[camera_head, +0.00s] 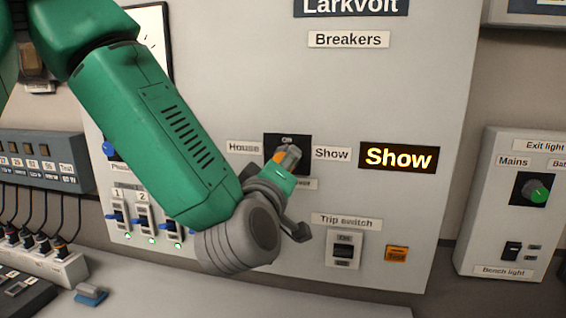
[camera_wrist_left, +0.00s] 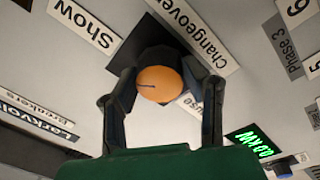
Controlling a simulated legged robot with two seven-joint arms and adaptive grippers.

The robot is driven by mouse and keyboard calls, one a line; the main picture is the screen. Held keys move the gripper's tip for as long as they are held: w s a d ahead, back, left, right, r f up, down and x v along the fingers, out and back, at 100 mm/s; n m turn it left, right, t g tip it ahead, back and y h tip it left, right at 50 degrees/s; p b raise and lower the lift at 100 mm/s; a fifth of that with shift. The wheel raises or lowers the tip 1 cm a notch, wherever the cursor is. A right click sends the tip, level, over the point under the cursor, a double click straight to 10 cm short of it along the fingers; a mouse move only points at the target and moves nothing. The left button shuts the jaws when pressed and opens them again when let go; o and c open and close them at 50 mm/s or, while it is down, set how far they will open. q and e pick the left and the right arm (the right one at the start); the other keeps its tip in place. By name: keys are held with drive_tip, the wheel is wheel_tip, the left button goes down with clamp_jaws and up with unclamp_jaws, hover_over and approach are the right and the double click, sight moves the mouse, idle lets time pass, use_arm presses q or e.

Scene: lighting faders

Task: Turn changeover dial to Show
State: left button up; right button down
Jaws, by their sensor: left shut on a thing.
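The changeover dial (camera_head: 279,158) has an orange face on a dark square plate, between the House label (camera_head: 243,147) and the Show label (camera_head: 332,154) on the grey panel. My left gripper (camera_head: 290,156) reaches it from below right and hides part of it. In the left wrist view the round orange dial (camera_wrist_left: 160,84) sits between my two fingers, which are shut on its sides. The display (camera_head: 398,157) right of the dial is lit and reads "Show". My right gripper is not in view.
Below the dial are the trip switch (camera_head: 345,250) and an amber button (camera_head: 397,254). Phase switches (camera_head: 143,218) stand at lower left, partly behind my arm. A separate box with a green knob (camera_head: 536,191) is at right.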

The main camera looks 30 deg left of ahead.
sight(290, 110)
use_arm(q)
drive_tip(key=shift+s+f+m, duration=0.1)
drive_tip(key=shift+f+m, duration=0.3)
drive_tip(key=shift+m, duration=0.5)
drive_tip(key=o, duration=1.1)
drive_tip(key=shift+r, duration=0.1)
drive_tip(key=shift+r, duration=0.25)
wheel_tip(290, 110, up, 8)
drive_tip(key=shift+a+r, duration=0.1)
drive_tip(key=shift+r, duration=0.65)
drive_tip(key=shift+w+d, duration=0.2)
drive_tip(key=shift+w, duration=0.1)
